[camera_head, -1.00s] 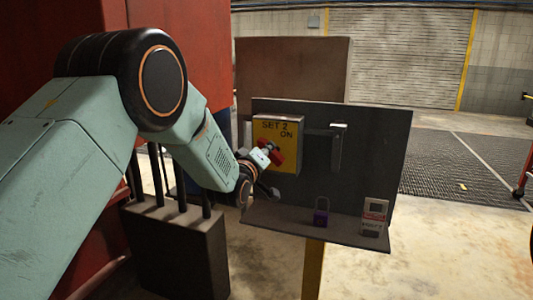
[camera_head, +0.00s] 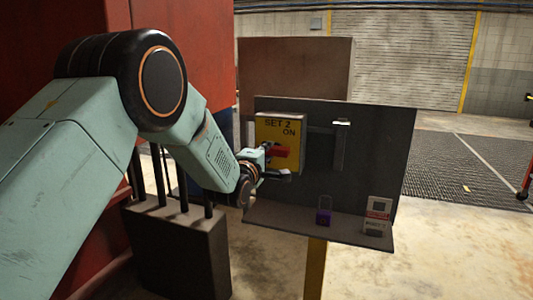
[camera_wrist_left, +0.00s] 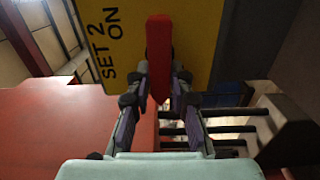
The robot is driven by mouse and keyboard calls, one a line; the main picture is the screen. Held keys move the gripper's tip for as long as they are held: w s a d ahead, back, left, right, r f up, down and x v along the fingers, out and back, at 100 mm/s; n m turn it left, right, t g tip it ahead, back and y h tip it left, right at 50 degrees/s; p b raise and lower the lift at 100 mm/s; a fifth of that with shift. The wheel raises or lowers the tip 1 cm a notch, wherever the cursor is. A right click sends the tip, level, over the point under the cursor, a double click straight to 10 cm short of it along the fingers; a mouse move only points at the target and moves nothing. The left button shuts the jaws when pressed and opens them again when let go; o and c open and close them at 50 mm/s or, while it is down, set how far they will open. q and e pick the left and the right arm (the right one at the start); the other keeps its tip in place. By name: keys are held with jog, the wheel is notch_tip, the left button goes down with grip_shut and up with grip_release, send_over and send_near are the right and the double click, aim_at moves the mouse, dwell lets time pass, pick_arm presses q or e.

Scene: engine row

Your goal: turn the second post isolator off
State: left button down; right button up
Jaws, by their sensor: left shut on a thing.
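The yellow isolator box (camera_head: 266,128), marked SET 2 and ON, is mounted on the dark post panel. Its red handle (camera_head: 281,151) lies about level across the box face. My left gripper (camera_head: 275,163) reaches it from the left and is shut on the handle. In the left wrist view the red handle (camera_wrist_left: 159,50) stands between the two fingers of my gripper (camera_wrist_left: 160,85), in line with the lettering on the yellow face (camera_wrist_left: 200,30). The wrist partly hides the box's lower edge in the head view. My right gripper is not in view.
A bracket (camera_head: 340,148) is on the panel right of the box. A dark block with upright rods (camera_head: 180,245) stands below my arm. Open floor lies right.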

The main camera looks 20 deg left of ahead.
pick_arm(q)
jog(key=shift+r, duration=0.1)
dwell(0.3)
jog(key=c, duration=1.2)
grip_release()
jog(key=shift+w, duration=0.1)
jog(key=s, duration=1.2)
jog(key=shift+a, duration=0.2)
